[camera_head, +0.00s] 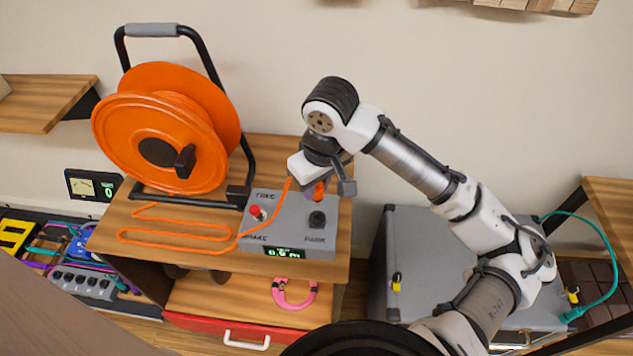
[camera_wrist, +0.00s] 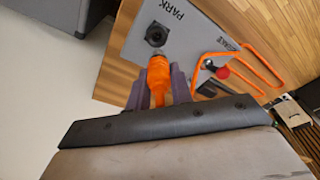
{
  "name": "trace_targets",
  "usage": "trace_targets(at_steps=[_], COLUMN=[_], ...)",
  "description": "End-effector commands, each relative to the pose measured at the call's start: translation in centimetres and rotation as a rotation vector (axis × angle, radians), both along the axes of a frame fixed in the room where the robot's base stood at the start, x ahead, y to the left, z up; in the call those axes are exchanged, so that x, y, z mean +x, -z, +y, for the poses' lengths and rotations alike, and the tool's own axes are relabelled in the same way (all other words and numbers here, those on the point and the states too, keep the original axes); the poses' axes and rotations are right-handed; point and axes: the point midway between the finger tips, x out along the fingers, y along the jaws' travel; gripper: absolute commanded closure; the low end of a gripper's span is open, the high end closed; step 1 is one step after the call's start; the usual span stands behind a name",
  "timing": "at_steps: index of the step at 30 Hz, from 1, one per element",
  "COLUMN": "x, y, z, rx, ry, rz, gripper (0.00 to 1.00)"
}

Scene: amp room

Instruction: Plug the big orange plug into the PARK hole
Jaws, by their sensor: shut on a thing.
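The big orange plug (camera_head: 319,190) is held in my gripper (camera_head: 322,180) above the back right part of the grey control box (camera_head: 285,232). In the wrist view the plug (camera_wrist: 158,76) sits between the two dark fingers of my gripper (camera_wrist: 160,90), its front end pointing at the black PARK hole (camera_wrist: 156,35). The PARK hole (camera_head: 317,219) is at the box's right side, above its label. The plug's tip looks close to the hole but outside it; the exact gap is hard to tell.
The orange cable reel (camera_head: 150,125) stands left on the wooden shelf (camera_head: 120,225). A red knob (camera_head: 255,211) and green display (camera_head: 284,253) are on the box. A pink ring (camera_head: 293,294) lies below. A grey case (camera_head: 400,230) stands right.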

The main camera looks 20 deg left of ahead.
Motion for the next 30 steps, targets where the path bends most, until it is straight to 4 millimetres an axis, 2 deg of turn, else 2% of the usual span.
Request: trace_targets(at_steps=[30], x=[0.0], y=[5.4], z=[0.0], rx=[-0.001], ry=[0.001], rz=[0.001], gripper=[1.0])
